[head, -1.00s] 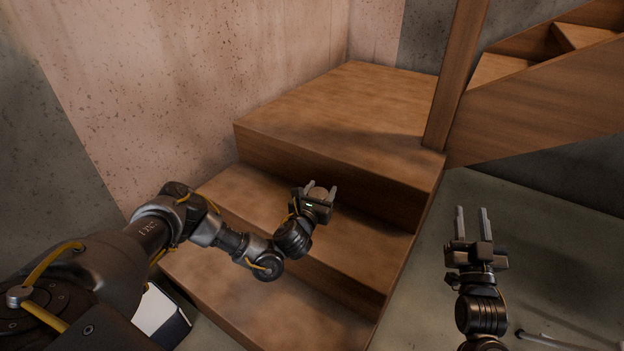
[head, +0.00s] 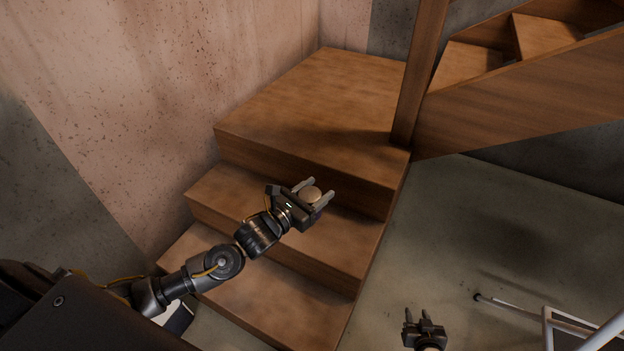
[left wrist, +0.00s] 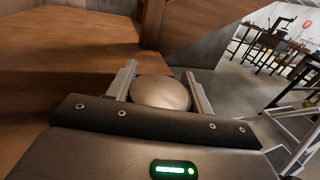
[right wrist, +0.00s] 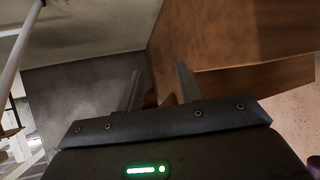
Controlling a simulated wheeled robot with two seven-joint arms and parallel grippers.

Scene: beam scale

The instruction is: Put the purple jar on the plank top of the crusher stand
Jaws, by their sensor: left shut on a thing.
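My left gripper (head: 313,193) is shut on a round thing with a smooth tan top (head: 310,195), held above the wooden steps. The left wrist view shows the same tan disc (left wrist: 161,93) between the fingers. It may be the lid of the purple jar, but its sides are hidden, so I cannot tell. A small dark purple patch (right wrist: 314,162) shows at the right edge of the right wrist view, too cut off to name. My right gripper (head: 422,320) is open and empty, low over the grey floor. I cannot make out the crusher stand in any view.
Wooden stairs (head: 270,285) fill the middle, with a landing (head: 320,100), a post (head: 420,75) and a further flight at right. A speckled wall (head: 130,90) stands at left. Pale metal tubing (head: 600,335) is at bottom right. Tables (left wrist: 300,70) stand far off.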

